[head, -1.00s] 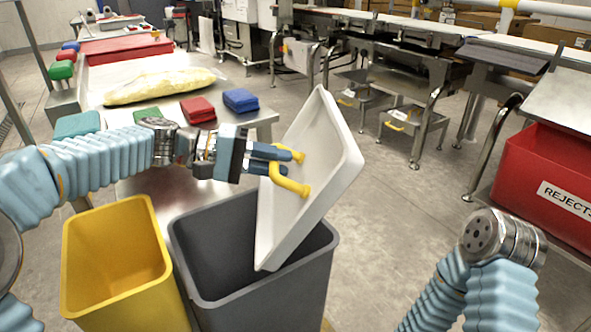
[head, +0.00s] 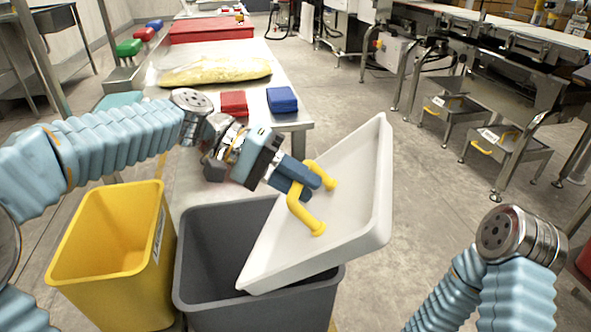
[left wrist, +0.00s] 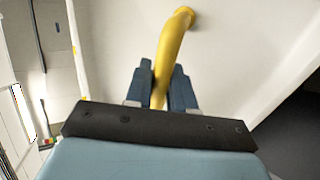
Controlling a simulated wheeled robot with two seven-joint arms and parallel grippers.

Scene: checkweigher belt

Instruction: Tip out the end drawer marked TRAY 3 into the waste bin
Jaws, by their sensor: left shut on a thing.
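A white drawer (head: 345,190) with a yellow handle (head: 308,205) hangs tilted over the grey bin (head: 222,218). Its lower edge is at the bin's mouth. Its underside and any label are hidden. My left gripper (head: 310,185) is shut on the yellow handle, which also shows between the fingers in the left wrist view (left wrist: 168,62). No contents are visible in the drawer, and the grey bin's floor is not clearly visible. My right arm shows at the lower right, but its gripper is out of view.
A yellow bin (head: 115,240) stands left of the grey bin. Behind is a steel table with a yellowish bag (head: 215,71), a red bundle (head: 233,103) and a blue bundle (head: 282,99). Drawers (head: 495,143) sit under the conveyor at right. Floor between is clear.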

